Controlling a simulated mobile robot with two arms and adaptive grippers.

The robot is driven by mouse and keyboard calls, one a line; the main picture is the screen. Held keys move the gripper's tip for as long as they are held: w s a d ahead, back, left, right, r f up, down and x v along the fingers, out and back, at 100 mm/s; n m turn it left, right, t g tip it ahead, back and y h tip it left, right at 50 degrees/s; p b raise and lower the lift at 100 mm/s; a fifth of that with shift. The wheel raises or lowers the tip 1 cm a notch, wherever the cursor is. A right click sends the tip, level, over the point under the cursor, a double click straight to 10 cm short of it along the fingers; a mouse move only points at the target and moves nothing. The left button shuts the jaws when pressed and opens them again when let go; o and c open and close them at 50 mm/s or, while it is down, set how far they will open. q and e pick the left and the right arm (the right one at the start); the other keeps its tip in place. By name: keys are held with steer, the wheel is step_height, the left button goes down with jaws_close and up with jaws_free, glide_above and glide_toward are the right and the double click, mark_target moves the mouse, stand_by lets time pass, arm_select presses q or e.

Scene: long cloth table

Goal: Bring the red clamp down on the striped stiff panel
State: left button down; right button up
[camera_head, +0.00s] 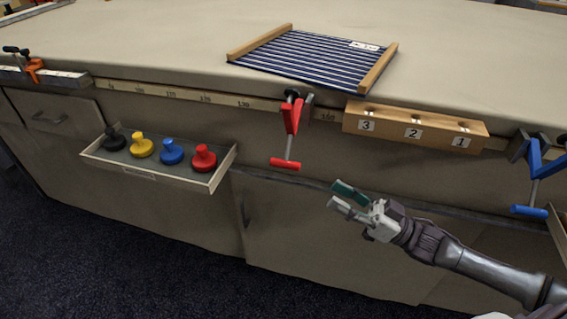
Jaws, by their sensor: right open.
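The red clamp (291,117) hangs on the table's front edge, with its red T-handle (285,164) below the top. Its dark upper jaw shows at the edge, close to the near side of the panel; I cannot tell whether it touches the panel. The blue-and-white striped panel (312,57) lies flat on the table between two wooden end bars. My right gripper (343,196) is open and empty, in front of the cabinet, below and to the right of the red handle and apart from it. My left gripper is out of view.
A numbered wooden block (414,128) is at the front edge, right of the clamp. A blue clamp (534,165) is at far right, an orange clamp (33,70) at far left. An open tray (146,172) with several coloured knobs juts out at left. The tabletop (470,60) is clear right of the panel.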

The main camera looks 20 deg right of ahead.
mark_target(292, 169)
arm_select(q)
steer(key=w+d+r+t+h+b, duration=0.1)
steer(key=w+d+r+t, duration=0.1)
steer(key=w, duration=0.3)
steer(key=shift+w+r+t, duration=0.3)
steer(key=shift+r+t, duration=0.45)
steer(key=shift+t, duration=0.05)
arm_select(e)
steer(key=x, duration=1.3)
steer(key=shift+w+a+r, duration=0.1)
steer(key=shift+a+r, duration=0.2)
jaws_close()
